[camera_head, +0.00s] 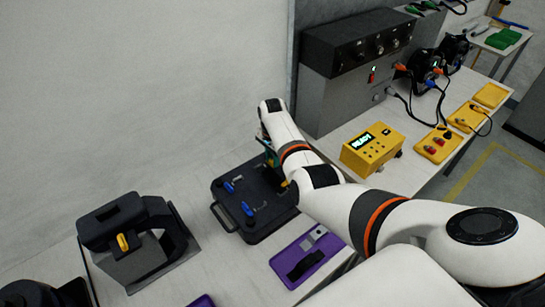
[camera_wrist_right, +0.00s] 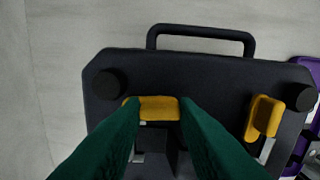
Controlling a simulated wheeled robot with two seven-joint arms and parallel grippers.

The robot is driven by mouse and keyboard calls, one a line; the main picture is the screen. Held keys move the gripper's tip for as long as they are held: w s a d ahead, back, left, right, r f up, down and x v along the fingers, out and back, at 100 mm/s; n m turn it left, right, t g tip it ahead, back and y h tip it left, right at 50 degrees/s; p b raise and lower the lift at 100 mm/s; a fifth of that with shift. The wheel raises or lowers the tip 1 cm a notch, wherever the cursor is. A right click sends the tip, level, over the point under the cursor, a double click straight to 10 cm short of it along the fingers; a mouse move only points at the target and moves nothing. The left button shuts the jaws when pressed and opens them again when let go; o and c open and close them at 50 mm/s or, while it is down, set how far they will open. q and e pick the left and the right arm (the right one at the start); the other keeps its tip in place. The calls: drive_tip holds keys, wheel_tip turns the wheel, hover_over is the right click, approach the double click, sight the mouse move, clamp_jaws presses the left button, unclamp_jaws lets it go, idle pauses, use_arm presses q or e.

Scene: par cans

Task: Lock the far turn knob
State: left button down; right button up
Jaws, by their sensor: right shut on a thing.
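The dark case (camera_head: 262,219) lies on the table in the head view, with a carry handle and two blue turn knobs (camera_head: 228,187) on its top. In the right wrist view the case (camera_wrist_right: 215,80) shows two yellow turn knobs. My right gripper (camera_wrist_right: 158,108) has its green fingers on either side of the left yellow knob (camera_wrist_right: 158,106), shut on it. The right yellow knob (camera_wrist_right: 264,116) stands free and is turned across the other one. In the head view my right arm hides much of the gripper and the far side of the case. My left gripper is not in view.
A purple tray (camera_head: 322,237) lies right of the case. A black device with a yellow knob (camera_head: 122,242) stands at the left. A yellow READY box (camera_head: 371,149) and a grey cabinet (camera_head: 340,98) stand behind my right arm. Bare table shows left of the case.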

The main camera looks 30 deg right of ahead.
drive_tip(key=n+p, duration=0.1)
drive_tip(key=n, duration=0.3)
drive_tip(key=n+p, duration=0.1)
drive_tip(key=n, duration=0.2)
drive_tip(key=shift+n, duration=0.4)
drive_tip(key=n, duration=0.4)
drive_tip(key=shift+n+p, duration=0.35)
drive_tip(key=shift+n, duration=1.75)
drive_tip(key=o, duration=0.7)
